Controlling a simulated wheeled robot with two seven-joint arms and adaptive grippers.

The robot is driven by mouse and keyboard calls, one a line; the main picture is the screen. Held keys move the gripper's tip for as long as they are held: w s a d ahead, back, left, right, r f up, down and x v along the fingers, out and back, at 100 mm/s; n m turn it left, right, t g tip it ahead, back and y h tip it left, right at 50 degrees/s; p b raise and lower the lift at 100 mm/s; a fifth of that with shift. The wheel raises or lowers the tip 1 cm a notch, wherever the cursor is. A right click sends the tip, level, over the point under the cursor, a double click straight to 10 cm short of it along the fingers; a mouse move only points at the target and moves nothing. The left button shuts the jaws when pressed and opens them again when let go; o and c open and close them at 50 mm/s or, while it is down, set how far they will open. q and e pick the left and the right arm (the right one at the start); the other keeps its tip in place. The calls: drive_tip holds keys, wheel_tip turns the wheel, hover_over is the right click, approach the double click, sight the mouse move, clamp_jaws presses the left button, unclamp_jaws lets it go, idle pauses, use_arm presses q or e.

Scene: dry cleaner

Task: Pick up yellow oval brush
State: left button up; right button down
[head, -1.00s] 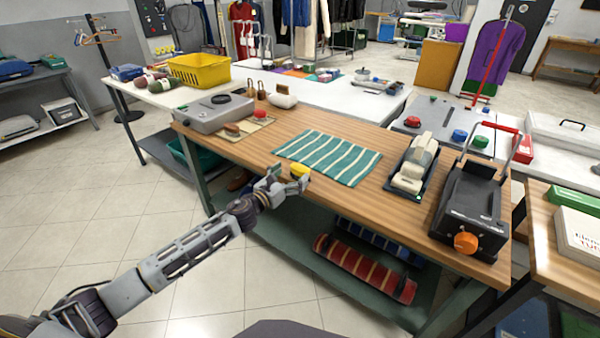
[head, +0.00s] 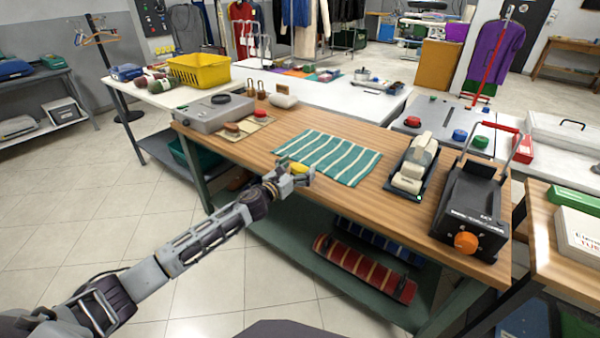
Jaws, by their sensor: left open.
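The yellow oval brush (head: 299,168) lies near the front edge of the wooden table (head: 245,152), beside the near left part of a green and white striped cloth (head: 330,157). My left gripper (head: 302,177) is open at the table's front edge, right in front of the brush. Its fingers hide the lower part of the brush. I cannot tell whether a finger touches it. My right gripper is not in view.
A grey scale-like box (head: 213,112) and a tan tray with small items (head: 243,129) stand to the left. A cream device (head: 414,165) and a black machine (head: 470,210) stand to the right. Rolled striped textiles (head: 365,268) lie on the shelf below.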

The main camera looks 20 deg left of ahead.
sight(300, 166)
use_arm(q)
drive_tip(key=shift+w+d, duration=0.15)
drive_tip(key=shift+w, duration=0.3)
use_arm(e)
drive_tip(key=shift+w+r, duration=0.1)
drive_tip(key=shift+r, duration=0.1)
use_arm(q)
drive_tip(key=c, duration=1.1)
drive_tip(key=shift+c, duration=0.2)
drive_tip(key=shift+r, duration=0.2)
drive_tip(key=shift+r+p, duration=0.35)
drive_tip(key=shift+r, duration=0.3)
wheel_tip(300, 166, up, 6)
drive_tip(key=shift+f+p, duration=0.2)
drive_tip(key=shift+p, duration=0.8)
drive_tip(key=shift+r+p, duration=0.5)
drive_tip(key=shift+r, duration=0.9)
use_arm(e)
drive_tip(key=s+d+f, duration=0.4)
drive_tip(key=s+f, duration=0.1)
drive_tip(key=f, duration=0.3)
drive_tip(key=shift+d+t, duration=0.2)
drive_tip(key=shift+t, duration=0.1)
